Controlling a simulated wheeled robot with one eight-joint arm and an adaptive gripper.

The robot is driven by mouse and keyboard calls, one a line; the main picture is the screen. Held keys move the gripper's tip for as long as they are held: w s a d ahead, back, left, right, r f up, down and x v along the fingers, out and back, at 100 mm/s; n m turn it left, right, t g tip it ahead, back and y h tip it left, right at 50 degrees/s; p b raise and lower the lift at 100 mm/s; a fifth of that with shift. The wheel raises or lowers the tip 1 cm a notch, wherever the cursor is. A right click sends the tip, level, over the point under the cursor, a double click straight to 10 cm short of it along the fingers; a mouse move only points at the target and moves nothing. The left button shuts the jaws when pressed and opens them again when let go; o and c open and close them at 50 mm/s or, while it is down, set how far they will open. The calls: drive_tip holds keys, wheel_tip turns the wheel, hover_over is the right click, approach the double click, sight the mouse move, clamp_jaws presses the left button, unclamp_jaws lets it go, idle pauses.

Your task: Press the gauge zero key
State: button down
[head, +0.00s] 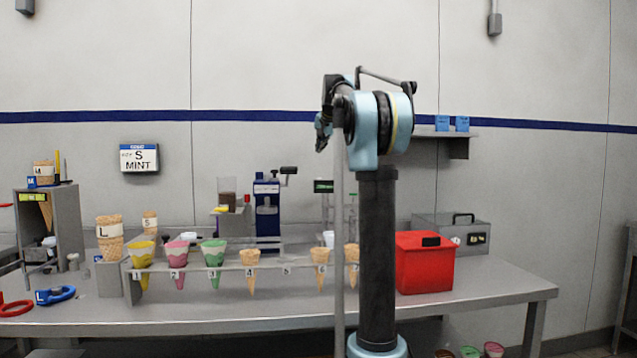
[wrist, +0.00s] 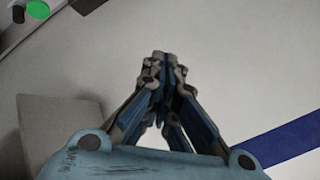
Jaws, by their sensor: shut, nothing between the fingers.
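My gripper (head: 322,133) is raised high above the bench in the head view, left of my arm column. The wrist view shows its fingers (wrist: 160,62) brought together with nothing between them. A small dark display with green marks (head: 323,186) stands at the back of the bench, below the gripper and well apart from it. I cannot tell whether it is the gauge. A blue bench device (head: 267,207) with a dark handle stands left of it. No zero key can be made out in either view.
A rack (head: 220,268) with several numbered cones runs along the bench (head: 460,300). A red box (head: 425,265) and a grey case (head: 455,228) stand at right. My arm hides part of the rack.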

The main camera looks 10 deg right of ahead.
hover_over(320, 179)
drive_tip(key=w, duration=0.1)
drive_tip(key=shift+d+f, duration=0.15)
drive_tip(key=shift+f, duration=1.3)
drive_tip(key=shift+d+f, duration=0.15)
drive_tip(key=shift+f, duration=1.35)
drive_tip(key=shift+d+f, duration=0.15)
drive_tip(key=shift+f, duration=1.3)
drive_tip(key=shift+f, duration=0.2)
drive_tip(key=shift+f, duration=0.15)
drive_tip(key=shift+f, duration=0.45)
drive_tip(key=shift+r, duration=0.9)
